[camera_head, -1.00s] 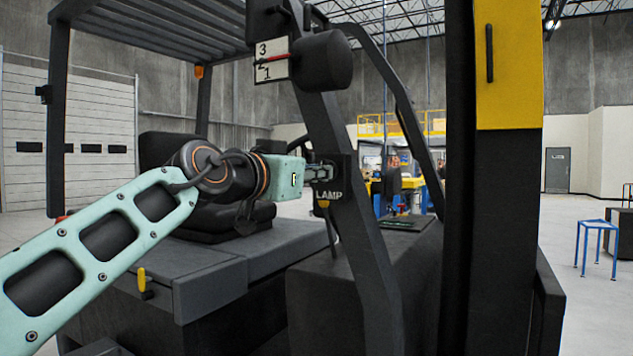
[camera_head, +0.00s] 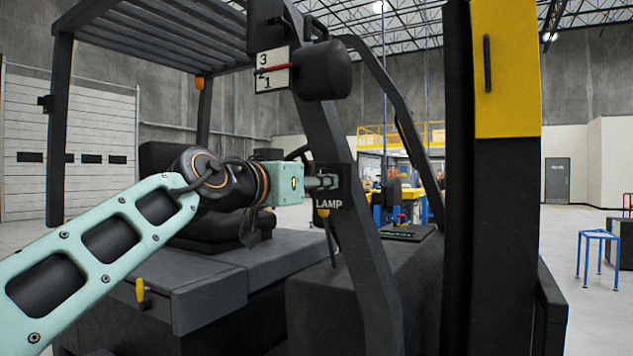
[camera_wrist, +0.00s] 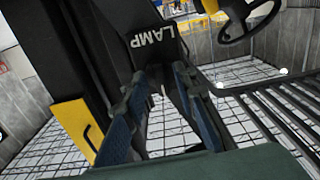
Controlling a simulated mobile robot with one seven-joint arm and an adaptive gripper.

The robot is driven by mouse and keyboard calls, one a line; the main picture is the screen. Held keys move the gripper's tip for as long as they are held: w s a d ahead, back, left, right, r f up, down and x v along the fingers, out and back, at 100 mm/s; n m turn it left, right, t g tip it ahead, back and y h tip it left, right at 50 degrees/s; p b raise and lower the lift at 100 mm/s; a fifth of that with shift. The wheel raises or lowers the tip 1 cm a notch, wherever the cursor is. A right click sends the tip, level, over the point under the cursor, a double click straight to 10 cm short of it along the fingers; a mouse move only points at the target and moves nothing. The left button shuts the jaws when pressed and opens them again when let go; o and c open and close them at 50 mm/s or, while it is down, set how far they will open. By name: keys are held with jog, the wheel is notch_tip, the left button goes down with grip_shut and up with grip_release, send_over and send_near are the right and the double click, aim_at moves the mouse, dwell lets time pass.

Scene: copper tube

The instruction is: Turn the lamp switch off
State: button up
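The black lamp switch box (camera_head: 338,178), marked LAMP, is on the slanted dark post of the forklift. A small yellow piece (camera_head: 323,212) shows just under the label; I cannot tell whether it is the switch lever. My gripper (camera_head: 332,182) reaches from the left, with its fingertips at the face of the box just above the label. In the wrist view the label (camera_wrist: 153,38) is upside down, beyond the two blue-black fingers (camera_wrist: 160,76). The fingers are apart with a gap between them and nothing clearly held. The switch's own position is hidden or too small to tell.
A dial box numbered 1 to 3 (camera_head: 272,70) and a black cylinder (camera_head: 323,70) sit above on the post. The seat (camera_head: 205,212) is behind my arm. A thick black and yellow mast (camera_head: 507,70) stands right. A yellow-handled lever (camera_head: 141,290) is lower left.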

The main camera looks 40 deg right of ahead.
jog(key=shift+r, duration=0.1)
jog(key=v, duration=1.2)
dwell(0.4)
